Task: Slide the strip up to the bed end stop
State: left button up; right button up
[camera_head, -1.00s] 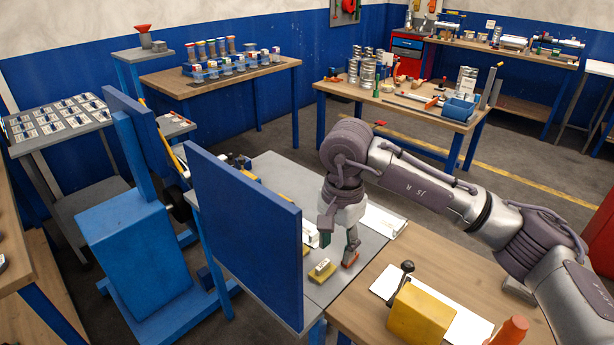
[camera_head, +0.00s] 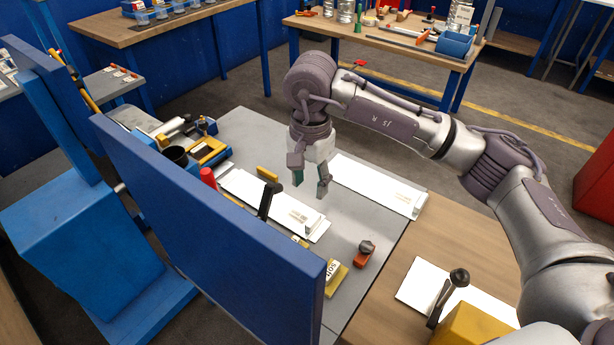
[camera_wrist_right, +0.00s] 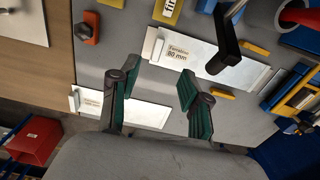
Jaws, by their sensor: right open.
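My right gripper (camera_head: 310,182) hangs open and empty above the grey bed (camera_head: 345,225), between two pale metal strips. The nearer strip (camera_head: 262,200) lies on the bed beside the blue panel, with a black lever (camera_head: 268,200) across part of it. In the right wrist view this strip (camera_wrist_right: 225,70) carries a label reading "80 mm". The farther strip (camera_head: 372,183) lies along the bed's far side and also shows in the right wrist view (camera_wrist_right: 145,114). The open fingers (camera_wrist_right: 158,75) touch neither strip. I cannot tell which part is the end stop. My left gripper is out of view.
A blue panel (camera_head: 205,215) stands upright along the bed's near side. A red-orange piece with a dark knob (camera_head: 365,253) and a yellow labelled block (camera_head: 335,277) sit near the bed's right end. A wooden table (camera_head: 440,245) adjoins it.

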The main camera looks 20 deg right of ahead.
aim_at(310, 224)
notch_tip(310, 224, down, 13)
jog(key=p, duration=0.2)
jog(key=shift+f+p, duration=0.15)
jog(key=shift+p, duration=0.25)
grip_shut()
jog(key=shift+d, duration=0.1)
jog(key=shift+s+d+p, duration=0.3)
jog(key=shift+s+d, duration=0.5)
jog(key=shift+s, duration=0.3)
jog(key=shift+s+d, duration=0.85)
jog(key=shift+s, duration=0.25)
jog(key=shift+s+d, duration=0.85)
jog(key=shift+s, duration=0.2)
grip_release()
